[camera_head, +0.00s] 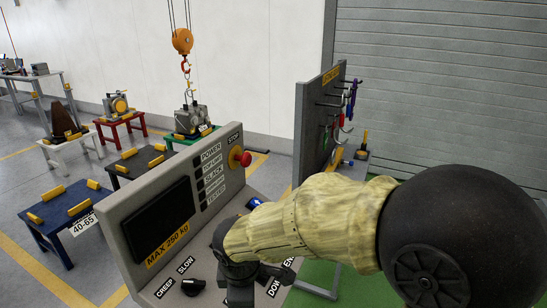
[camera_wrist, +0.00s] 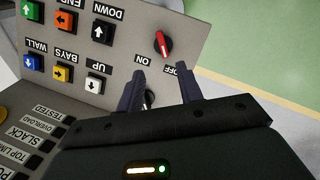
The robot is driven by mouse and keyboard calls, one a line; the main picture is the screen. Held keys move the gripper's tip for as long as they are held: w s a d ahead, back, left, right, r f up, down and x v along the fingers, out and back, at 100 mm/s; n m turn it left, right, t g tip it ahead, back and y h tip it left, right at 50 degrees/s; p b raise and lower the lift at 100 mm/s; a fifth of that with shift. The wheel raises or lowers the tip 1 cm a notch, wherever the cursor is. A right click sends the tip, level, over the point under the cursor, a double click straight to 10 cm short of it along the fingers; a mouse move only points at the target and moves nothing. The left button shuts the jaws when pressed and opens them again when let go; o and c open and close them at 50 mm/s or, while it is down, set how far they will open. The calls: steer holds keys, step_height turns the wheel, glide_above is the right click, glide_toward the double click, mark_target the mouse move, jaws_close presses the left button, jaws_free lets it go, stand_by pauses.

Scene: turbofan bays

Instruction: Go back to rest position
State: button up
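My gripper (camera_wrist: 162,76) is in front of the control panel, its two dark fingers apart with a gap between them. A dark knob (camera_wrist: 150,98) shows partly between the fingers, close to the left one; I cannot tell whether they touch. A red ON/OFF switch (camera_wrist: 162,43) sits just beyond the fingertips. In the head view my gripper (camera_head: 240,290) is low over the grey control console (camera_head: 133,205), partly hidden by my arm.
The console has a red stop button (camera_head: 240,157), a CREEP/SLOW knob (camera_head: 194,287) and coloured arrow buttons (camera_wrist: 64,22). A crane hook (camera_head: 184,66) hangs over a unit (camera_head: 190,118) on a green stand. A tool board (camera_head: 322,110) stands behind the console. Several small tables stand left.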

steer(key=s+d+f+m, duration=0.1)
steer(key=d+f+m, duration=0.1)
steer(key=d+m, duration=0.7)
steer(key=s+d+f+m, duration=0.2)
steer(key=d+m, duration=0.8)
steer(key=d, duration=0.4)
steer(key=shift+d+f, duration=0.2)
steer(key=shift+d, duration=0.05)
steer(key=shift+s, duration=0.1)
